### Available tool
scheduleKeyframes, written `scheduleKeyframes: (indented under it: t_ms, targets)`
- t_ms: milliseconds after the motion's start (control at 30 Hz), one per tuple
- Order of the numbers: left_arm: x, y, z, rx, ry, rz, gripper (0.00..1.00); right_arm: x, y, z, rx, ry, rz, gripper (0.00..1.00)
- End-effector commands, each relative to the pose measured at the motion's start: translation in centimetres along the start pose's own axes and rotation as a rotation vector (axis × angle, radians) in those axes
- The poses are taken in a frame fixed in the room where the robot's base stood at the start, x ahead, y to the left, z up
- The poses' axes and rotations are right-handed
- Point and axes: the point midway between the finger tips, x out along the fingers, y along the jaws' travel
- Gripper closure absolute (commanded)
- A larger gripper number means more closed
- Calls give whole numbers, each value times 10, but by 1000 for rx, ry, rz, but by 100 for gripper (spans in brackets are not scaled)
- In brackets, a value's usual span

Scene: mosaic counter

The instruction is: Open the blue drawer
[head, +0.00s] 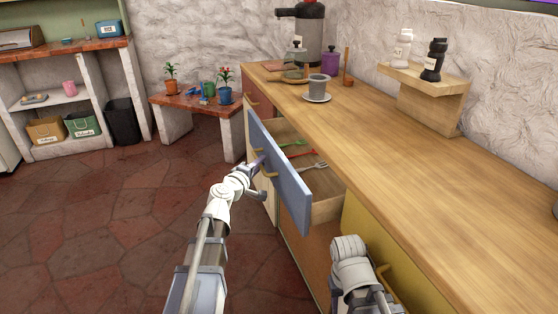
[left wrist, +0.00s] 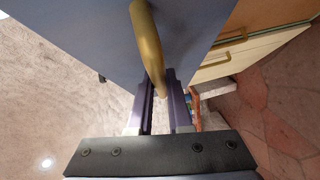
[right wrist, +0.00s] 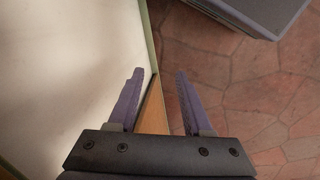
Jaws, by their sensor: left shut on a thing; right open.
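The blue drawer (head: 290,182) stands pulled out from the wooden counter, with cutlery visible inside, including a red item, a green item and a pale fork (head: 314,166). My left gripper (head: 258,168) is at the drawer's front, shut on its gold handle (left wrist: 147,45). In the left wrist view the handle runs down between the left fingers (left wrist: 160,100), against the blue panel (left wrist: 85,35). My right gripper (right wrist: 157,88) is open with nothing between its fingers, beside a pale panel. In the head view my right arm's wrist is low at the counter's front, its fingers hidden.
The counter (head: 420,170) carries a grey cup on a saucer (head: 317,97), a purple pot (head: 331,62) and a dispenser. A yellow front (head: 370,245) is right of the drawer. A low bench (head: 195,103) holds plants. Tiled floor is clear to the left.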

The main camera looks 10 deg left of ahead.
Motion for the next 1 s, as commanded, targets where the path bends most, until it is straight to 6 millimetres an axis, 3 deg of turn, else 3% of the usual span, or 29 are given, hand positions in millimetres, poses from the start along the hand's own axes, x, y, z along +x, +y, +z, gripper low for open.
scheduleKeyframes:
  t_ms: [200,500,1000]
  targets:
    - [-40,-11,-40,0,4,-1,100,0,0,0,0,0,0,50]
    - [-75,-21,-75,0,1,-1,100,0,0,0,0,0,0,50]
    - [-89,-26,-89,2,-1,-1,100,0,0,0,0,0,0,50]
